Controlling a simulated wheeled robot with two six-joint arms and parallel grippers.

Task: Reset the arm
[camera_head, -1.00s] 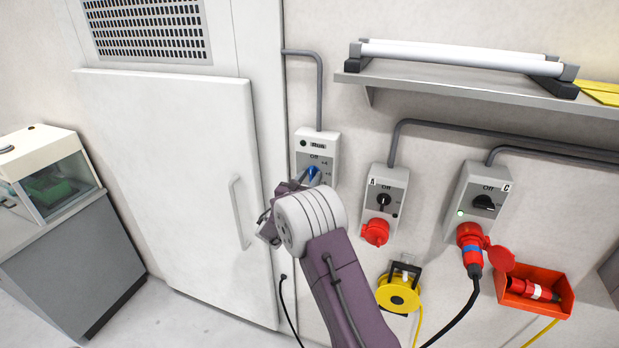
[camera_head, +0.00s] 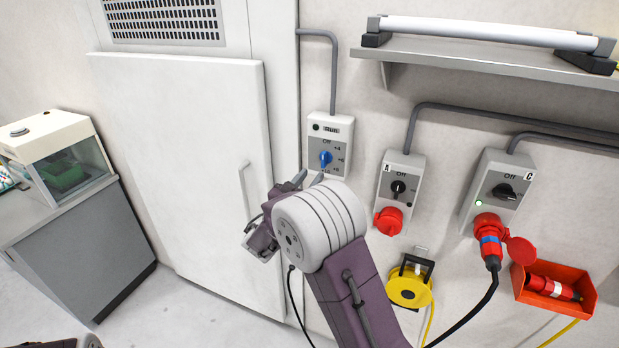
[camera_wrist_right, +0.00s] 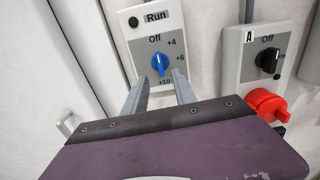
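My right gripper (camera_head: 309,178) is in front of the wall, just below the grey control box (camera_head: 321,132) beside the large white door. In the right wrist view its two fingers (camera_wrist_right: 161,88) are apart with nothing between them. The box's blue knob (camera_wrist_right: 159,63) shows beyond the fingertips, and the gripper looks clear of it. The knob also shows in the head view (camera_head: 325,159). Its dial reads Off, +4, +6 and +10, with a Run label above. Only a small piece of what looks like my left arm shows at the bottom left; its gripper is out of view.
Switch box A (camera_head: 399,180) with a red socket and switch box C (camera_head: 497,190) with a red plug are to the right. A shelf (camera_head: 480,68) juts out above them. A yellow reel (camera_head: 409,288) and a red bin (camera_head: 586,301) hang lower.

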